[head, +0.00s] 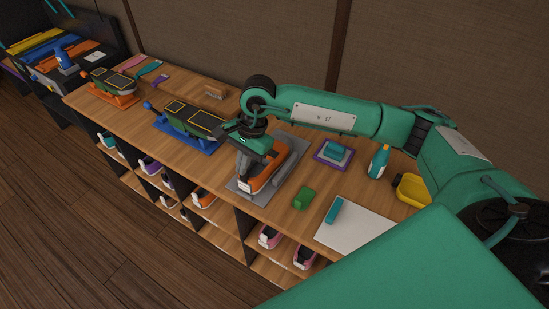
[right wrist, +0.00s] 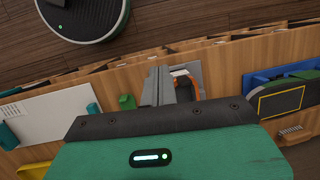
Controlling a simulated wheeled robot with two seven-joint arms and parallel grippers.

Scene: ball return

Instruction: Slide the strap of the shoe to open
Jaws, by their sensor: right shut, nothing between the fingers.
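An orange shoe (head: 264,182) with a light-coloured part at one end lies on a grey base (head: 291,148) on the wooden bench. My right gripper (head: 243,168) is directly over the shoe, pointing down, with its fingers shut and empty. The gripper hides part of the shoe, and I cannot make out the strap or whether the fingers touch it. In the right wrist view the grey fingers (right wrist: 165,88) are beside the orange shoe (right wrist: 187,84), which is partly covered. My left gripper is not in view.
Left of the shoe stands a blue stand (head: 195,144) with a dark-topped piece. To the right are a green block (head: 304,198), a purple tray (head: 328,163), a spray bottle (head: 379,162), a yellow container (head: 407,188) and a white board (head: 355,225). Shoes fill cubbies below.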

